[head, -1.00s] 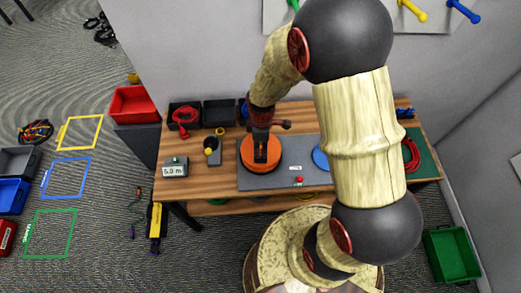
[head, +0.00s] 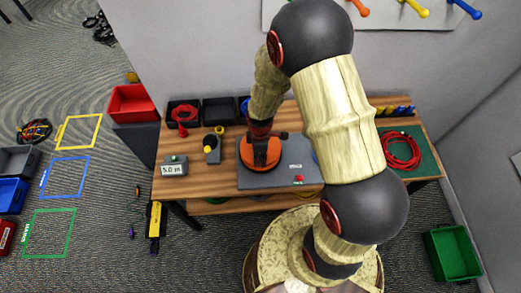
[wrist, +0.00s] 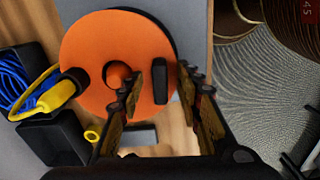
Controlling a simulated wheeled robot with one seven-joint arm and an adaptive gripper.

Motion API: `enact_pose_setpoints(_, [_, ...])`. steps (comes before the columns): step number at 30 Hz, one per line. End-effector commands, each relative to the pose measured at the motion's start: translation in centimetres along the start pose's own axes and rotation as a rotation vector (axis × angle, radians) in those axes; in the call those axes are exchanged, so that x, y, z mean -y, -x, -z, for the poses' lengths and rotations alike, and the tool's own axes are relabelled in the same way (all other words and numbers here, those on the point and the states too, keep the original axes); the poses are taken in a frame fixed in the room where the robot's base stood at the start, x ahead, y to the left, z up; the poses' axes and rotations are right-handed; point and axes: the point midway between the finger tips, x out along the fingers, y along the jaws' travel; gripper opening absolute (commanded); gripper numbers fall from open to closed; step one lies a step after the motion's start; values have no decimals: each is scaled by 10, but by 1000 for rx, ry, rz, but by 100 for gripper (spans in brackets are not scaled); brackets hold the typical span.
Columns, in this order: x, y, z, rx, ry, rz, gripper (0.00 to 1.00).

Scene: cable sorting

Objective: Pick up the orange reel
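The orange reel (head: 246,158) sits on a grey plate on the wooden workbench, partly hidden by my gripper in the head view. In the wrist view the reel (wrist: 95,50) fills the upper left, with a round hole and a black upright grip (wrist: 160,82) on its face. My gripper (wrist: 158,78) is open over the reel. Its two toothed fingers show apart, with the black grip between their tips. I cannot tell whether either finger touches it. The head view also shows my gripper (head: 261,158) above the reel.
The grey plate (head: 290,150) has a red button (head: 299,179) to the reel's right. A length display (head: 174,168) stands at the bench's left. Dark bins (head: 219,110) stand at the back. A red cable coil (head: 402,151) lies on a green mat (head: 425,162) at the right.

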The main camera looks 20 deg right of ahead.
Motion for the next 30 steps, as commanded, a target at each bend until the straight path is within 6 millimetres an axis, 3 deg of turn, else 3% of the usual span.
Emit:
enact_pose_setpoints(18, [0,0,0,0,0,0,1])
enact_pose_setpoints(30, [0,0,0,0,0,0,0])
